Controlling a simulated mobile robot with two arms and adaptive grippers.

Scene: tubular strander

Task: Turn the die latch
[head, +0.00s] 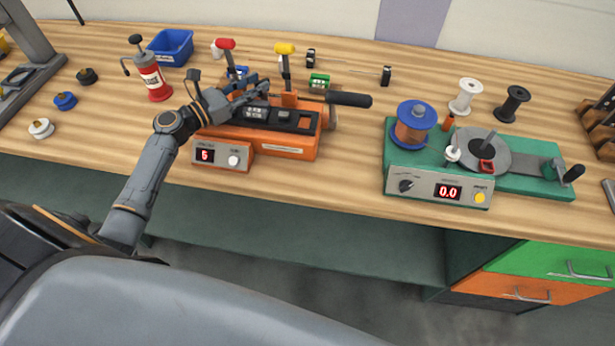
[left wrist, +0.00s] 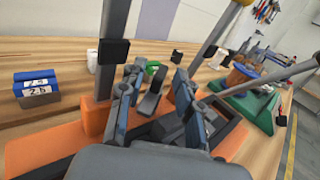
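The orange machine (head: 290,139) sits on the bench left of centre, with a dark die bed on top. My left gripper (head: 260,90) is over its upper left part. In the left wrist view the left gripper (left wrist: 158,92) has its two fingers apart. A small dark upright piece (left wrist: 151,95), possibly the die latch, shows between the fingers. I cannot tell whether they touch it. The fingers and palm hide part of the die bed. My right gripper is in neither view.
A red lever knob (head: 225,44) and a yellow lever knob (head: 284,48) stand behind the gripper. A black handle (head: 348,99) sticks out right. A red oil can (head: 152,80) and blue bin (head: 171,47) are left; a green winder (head: 520,178) is right.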

